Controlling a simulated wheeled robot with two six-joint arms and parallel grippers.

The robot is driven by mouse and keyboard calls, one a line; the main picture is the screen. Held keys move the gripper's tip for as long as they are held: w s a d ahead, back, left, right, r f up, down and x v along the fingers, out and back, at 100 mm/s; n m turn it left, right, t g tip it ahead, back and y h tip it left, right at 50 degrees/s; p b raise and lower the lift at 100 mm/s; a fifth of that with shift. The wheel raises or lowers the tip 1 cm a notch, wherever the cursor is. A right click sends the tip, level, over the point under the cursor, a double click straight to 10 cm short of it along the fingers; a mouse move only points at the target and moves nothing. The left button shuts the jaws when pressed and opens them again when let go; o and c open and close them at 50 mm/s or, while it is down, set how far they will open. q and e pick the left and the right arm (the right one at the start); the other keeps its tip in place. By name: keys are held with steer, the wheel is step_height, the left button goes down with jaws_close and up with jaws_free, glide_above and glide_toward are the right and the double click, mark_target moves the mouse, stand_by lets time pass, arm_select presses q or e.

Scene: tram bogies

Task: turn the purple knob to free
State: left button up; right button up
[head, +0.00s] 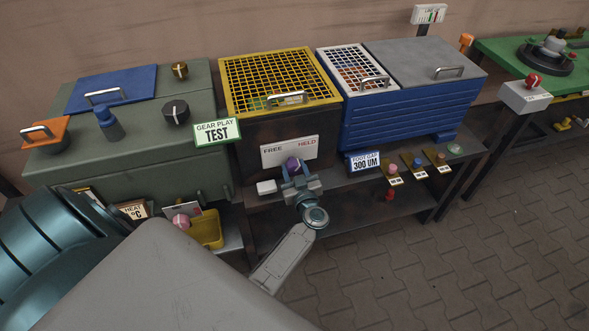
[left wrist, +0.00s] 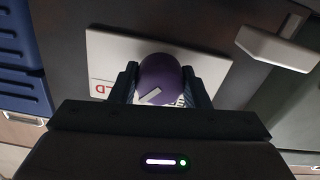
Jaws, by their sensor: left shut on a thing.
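The purple knob (head: 291,164) sits on a white plate (head: 288,152) with FREE on its left and HELD on its right, on the front of the dark box with the yellow mesh lid. My left gripper (head: 298,180) is at the knob. In the left wrist view its two fingers (left wrist: 160,88) stand on either side of the knob (left wrist: 160,78), shut on it. That view shows the plate (left wrist: 110,50) turned over, with HELD on the left. A white bar slants across the knob's lower left. My right gripper is not in view.
A FOOT GAP sign (head: 365,162) and several small coloured knobs are to the right. A yellow bin (head: 208,230) is at the lower left. Paved floor (head: 470,260) is clear at the right.

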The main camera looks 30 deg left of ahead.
arm_select(q)
steer(key=shift+n+p, duration=0.35)
steer(key=shift+n, duration=1.45)
steer(key=n, duration=0.2)
steer(key=shift+n, duration=0.3)
steer(key=n, duration=0.4)
steer(key=shift+f+n, duration=0.1)
steer(key=shift+n, duration=0.2)
steer(key=shift+n+b, duration=0.3)
steer(key=shift+n, duration=0.1)
steer(key=shift+n+b, duration=0.6)
steer(key=shift+n, duration=1.4)
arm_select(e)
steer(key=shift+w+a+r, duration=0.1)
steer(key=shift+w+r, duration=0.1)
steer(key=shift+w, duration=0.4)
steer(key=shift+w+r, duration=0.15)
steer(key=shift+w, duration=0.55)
arm_select(q)
steer(key=o, duration=1)
